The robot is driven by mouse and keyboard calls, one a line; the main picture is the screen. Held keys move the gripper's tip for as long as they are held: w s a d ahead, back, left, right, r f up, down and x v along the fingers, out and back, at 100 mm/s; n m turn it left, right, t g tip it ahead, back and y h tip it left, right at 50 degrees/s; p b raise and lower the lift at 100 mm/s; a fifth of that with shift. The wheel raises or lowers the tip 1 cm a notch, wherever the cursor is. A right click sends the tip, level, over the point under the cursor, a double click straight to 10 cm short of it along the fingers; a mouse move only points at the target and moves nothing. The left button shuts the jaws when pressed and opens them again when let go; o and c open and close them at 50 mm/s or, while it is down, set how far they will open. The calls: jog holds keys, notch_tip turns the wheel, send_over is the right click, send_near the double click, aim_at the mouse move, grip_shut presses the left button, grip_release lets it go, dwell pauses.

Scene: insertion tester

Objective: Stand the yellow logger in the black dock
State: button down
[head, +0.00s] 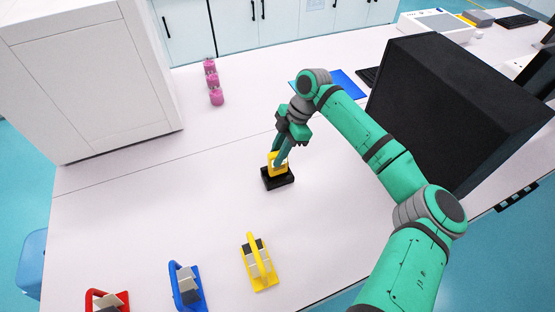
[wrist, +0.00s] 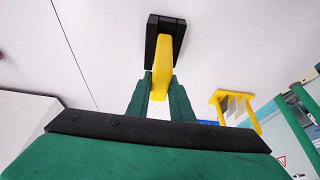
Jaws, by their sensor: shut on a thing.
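The yellow logger (head: 271,158) is upright between the fingers of my gripper (head: 279,155), near the middle of the table. My gripper is shut on it. The black dock (head: 280,182) lies on the table directly below, and the logger's lower end meets it. I cannot tell how deep it sits. In the wrist view the yellow logger (wrist: 161,68) runs from between my green fingers (wrist: 160,100) to the black dock (wrist: 166,22), overlapping its middle. The fingers hide part of the logger.
A yellow stand (head: 271,283), a blue stand (head: 193,303) and a red stand (head: 92,297) line the front. Pink bottles (head: 216,97) stand at the back. A white cabinet (head: 85,80) is left, a large black box (head: 450,110) right. The table around the dock is clear.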

jog(key=shift+f, duration=1.4)
jog(key=c, duration=1.6)
grip_release()
jog(key=shift+f, duration=0.1)
jog(key=shift+o, duration=0.2)
jog(key=v, duration=1.2)
jog(key=shift+d, duration=0.1)
